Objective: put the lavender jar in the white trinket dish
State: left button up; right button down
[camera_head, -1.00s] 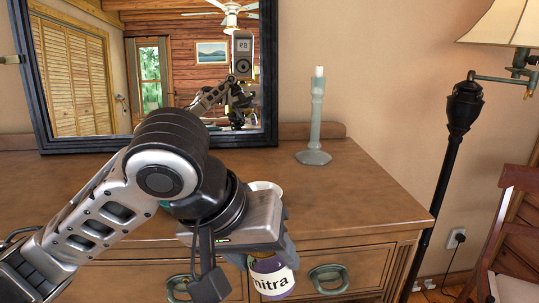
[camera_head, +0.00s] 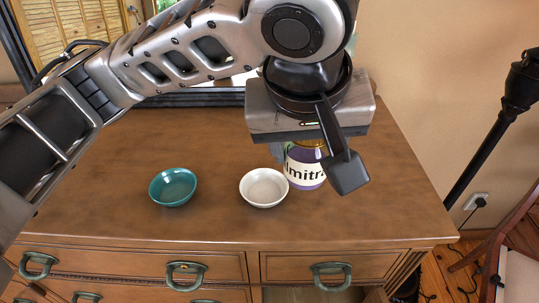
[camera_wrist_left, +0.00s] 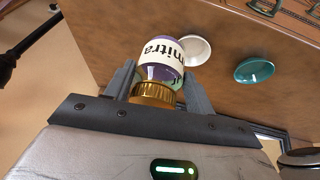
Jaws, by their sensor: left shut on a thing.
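The lavender jar (camera_head: 304,167), purple with a white label and a gold lid, is gripped by my left gripper (camera_head: 306,147). In the left wrist view my left gripper (camera_wrist_left: 158,88) has its fingers on either side of the gold lid, and the jar (camera_wrist_left: 162,58) points away from it. In the head view the jar hangs lid up and overlaps the right rim of the white trinket dish (camera_head: 264,189). The dish looks empty and also shows in the wrist view (camera_wrist_left: 197,51). I cannot tell the exact gap between jar and dish. My right gripper is out of view.
A teal bowl (camera_head: 172,187) sits left of the white dish on the wooden dresser top (camera_head: 390,215). The dresser top is clear to the right. The mirror stands behind my arm. A dark lamp pole (camera_head: 490,130) and a chair are at the right.

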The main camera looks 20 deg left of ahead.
pick_arm(q)
jog(key=w+a+f, duration=0.1)
jog(key=a+f, duration=0.1)
jog(key=f, duration=0.1)
jog(key=w+a+f, duration=0.2)
jog(key=a+f, duration=0.1)
jog(key=f, duration=0.1)
jog(key=w+a+f+b, duration=0.1)
jog(key=a+f, duration=0.1)
jog(key=f, duration=0.1)
jog(key=shift+w+a+f, duration=0.25)
jog(key=shift+f, duration=0.1)
jog(key=o, duration=1.1)
jog(key=p+v, duration=0.1)
jog(key=v, duration=1.1)
jog(key=shift+r+p, duration=0.1)
jog(key=shift+p, duration=0.2)
